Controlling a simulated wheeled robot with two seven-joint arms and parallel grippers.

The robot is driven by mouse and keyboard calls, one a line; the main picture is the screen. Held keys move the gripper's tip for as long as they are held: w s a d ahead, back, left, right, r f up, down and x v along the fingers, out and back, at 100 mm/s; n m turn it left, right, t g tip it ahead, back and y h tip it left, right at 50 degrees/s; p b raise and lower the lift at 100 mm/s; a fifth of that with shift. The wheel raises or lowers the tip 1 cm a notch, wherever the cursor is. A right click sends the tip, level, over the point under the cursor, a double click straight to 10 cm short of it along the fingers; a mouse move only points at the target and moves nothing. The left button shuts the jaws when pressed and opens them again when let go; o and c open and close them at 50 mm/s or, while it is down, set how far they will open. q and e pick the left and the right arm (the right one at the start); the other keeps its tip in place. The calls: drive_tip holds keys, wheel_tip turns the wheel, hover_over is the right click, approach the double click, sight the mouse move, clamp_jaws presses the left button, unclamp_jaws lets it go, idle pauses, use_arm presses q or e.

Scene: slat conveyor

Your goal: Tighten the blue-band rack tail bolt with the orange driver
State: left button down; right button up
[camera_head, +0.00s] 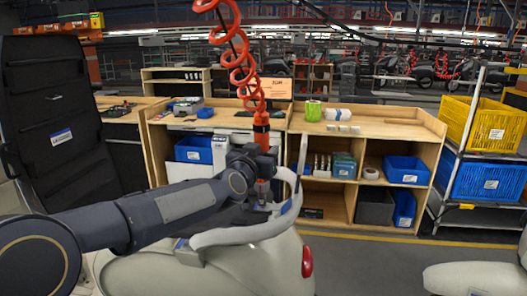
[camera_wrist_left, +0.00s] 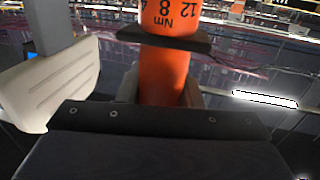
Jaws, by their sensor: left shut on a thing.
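The orange driver (camera_head: 262,132) hangs upright from a red coiled cord in the head view. My left gripper (camera_head: 262,165) is shut around its body, and the driver's orange lower part shows below the fingers. In the left wrist view the driver (camera_wrist_left: 162,78) stands between my fingers, with a dark collar and Nm numbers above. The pale rack (camera_head: 245,234) curves over the tail of a light scooter body (camera_head: 225,270), with blue bands (camera_head: 181,244) on it. The driver's lower end is close above the rack area; contact and the bolt cannot be made out.
A wooden workbench (camera_head: 375,128) with shelves and blue bins stands behind. A rack with yellow (camera_head: 487,124) and blue crates is at right. A black cabinet (camera_head: 60,110) stands at left. Another pale scooter part (camera_head: 470,277) shows at lower right.

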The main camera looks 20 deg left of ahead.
use_arm(q)
drive_tip(key=shift+f, duration=0.3)
idle(0.5)
idle(0.3)
drive_tip(key=shift+r, duration=0.2)
drive_tip(key=shift+r, duration=0.15)
idle(0.5)
drive_tip(key=shift+w+p, duration=0.1)
drive_tip(key=shift+p, duration=0.45)
